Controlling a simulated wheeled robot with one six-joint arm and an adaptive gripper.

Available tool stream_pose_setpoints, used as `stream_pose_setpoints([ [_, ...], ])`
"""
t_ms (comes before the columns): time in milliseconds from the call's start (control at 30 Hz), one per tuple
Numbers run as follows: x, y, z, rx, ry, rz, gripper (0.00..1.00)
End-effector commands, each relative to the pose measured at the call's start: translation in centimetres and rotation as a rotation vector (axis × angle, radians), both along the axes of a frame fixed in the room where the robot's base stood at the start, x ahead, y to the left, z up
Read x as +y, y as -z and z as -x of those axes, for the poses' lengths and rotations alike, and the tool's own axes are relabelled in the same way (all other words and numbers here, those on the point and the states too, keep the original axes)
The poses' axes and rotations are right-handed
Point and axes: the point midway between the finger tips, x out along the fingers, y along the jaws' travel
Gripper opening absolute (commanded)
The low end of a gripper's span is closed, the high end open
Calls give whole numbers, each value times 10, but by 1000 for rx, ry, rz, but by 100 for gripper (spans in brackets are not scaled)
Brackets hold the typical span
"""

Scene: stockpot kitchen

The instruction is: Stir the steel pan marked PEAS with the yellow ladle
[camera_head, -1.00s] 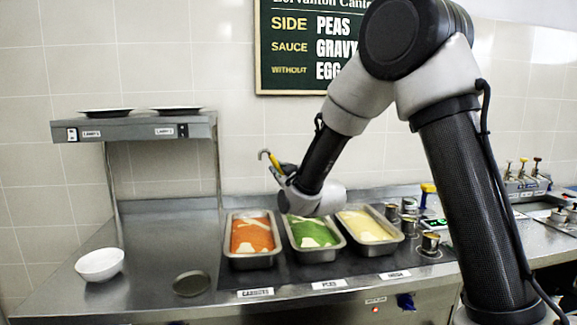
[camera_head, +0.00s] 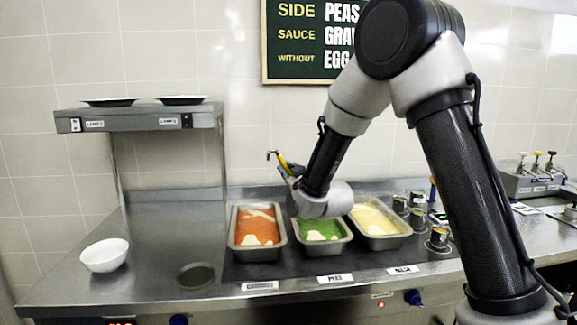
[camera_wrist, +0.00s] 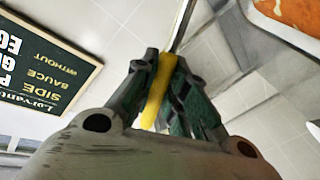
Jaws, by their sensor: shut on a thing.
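The steel pan marked PEAS (camera_head: 322,249) is the middle one of three pans in the counter, with green food and pale patches inside. Its label (camera_head: 335,279) is on the counter's front. My gripper (camera_head: 286,170) is above and behind the pans and shut on the yellow ladle (camera_head: 282,160). My wrist covers the back of the PEAS pan. In the wrist view, the fingers (camera_wrist: 163,80) clasp the yellow handle (camera_wrist: 155,98) and a steel shaft (camera_wrist: 182,25) runs on upward; the bowl is out of view.
A pan of orange food (camera_head: 257,253) stands left of PEAS and a pan of pale yellow food (camera_head: 385,241) right. Small steel pots (camera_head: 438,238) stand further right. A heat-lamp shelf (camera_head: 140,119), a white bowl (camera_head: 105,255) and a round recess (camera_head: 196,276) are left. The left counter is mostly clear.

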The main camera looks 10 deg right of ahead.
Motion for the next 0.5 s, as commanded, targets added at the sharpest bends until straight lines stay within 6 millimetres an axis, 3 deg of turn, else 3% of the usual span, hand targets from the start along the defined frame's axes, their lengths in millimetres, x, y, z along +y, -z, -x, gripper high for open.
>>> stream_pose_setpoints([
  [500, 0, 55, 0, 0, 0, 1, 0],
])
